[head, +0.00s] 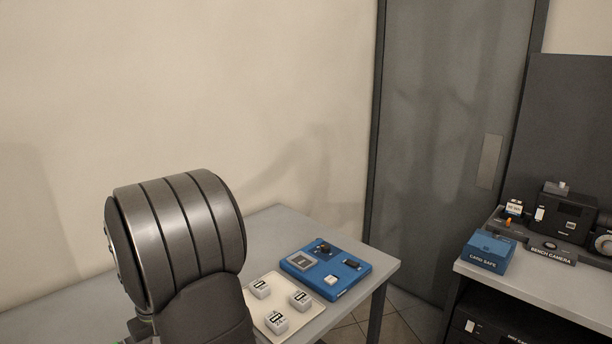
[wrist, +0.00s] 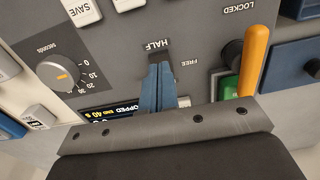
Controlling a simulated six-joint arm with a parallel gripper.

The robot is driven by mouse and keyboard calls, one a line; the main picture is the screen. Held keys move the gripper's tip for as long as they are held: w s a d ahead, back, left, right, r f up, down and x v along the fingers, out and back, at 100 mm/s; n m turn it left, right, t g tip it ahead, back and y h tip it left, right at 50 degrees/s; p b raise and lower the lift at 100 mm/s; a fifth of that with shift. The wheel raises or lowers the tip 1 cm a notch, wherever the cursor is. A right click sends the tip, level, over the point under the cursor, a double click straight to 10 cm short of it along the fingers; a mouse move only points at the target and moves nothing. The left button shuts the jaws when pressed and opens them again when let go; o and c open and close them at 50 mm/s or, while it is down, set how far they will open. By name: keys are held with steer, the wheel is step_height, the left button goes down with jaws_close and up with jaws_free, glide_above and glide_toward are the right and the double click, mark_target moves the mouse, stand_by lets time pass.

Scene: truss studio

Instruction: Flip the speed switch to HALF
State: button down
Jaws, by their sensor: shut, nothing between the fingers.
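In the wrist view my gripper (wrist: 157,80) is shut, its blue fingers together and empty, over a dark grey control panel (wrist: 185,50). The fingertips are just below the printed HALF label (wrist: 157,44). A small dark piece, perhaps the speed switch (wrist: 161,54), shows at the fingertips. The fingers hide what lies below it, so I cannot tell its position or whether they touch it. In the head view my arm fills the left foreground, and the gripper and this panel are not seen.
In the wrist view, a seconds knob (wrist: 62,76) and a SAVE key (wrist: 82,10) are left of the fingers, a partly covered display (wrist: 125,108) below, an orange-handled lever (wrist: 254,60) right. The head view shows a blue control box (head: 325,268) and a blue CARD SAFE box (head: 487,251).

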steer(key=shift+f, duration=0.8)
stand_by(0.4)
steer(key=shift+r, duration=3.5)
step_height(320, 180, down, 7)
steer(key=shift+f, duration=0.1)
steer(key=shift+r, duration=0.3)
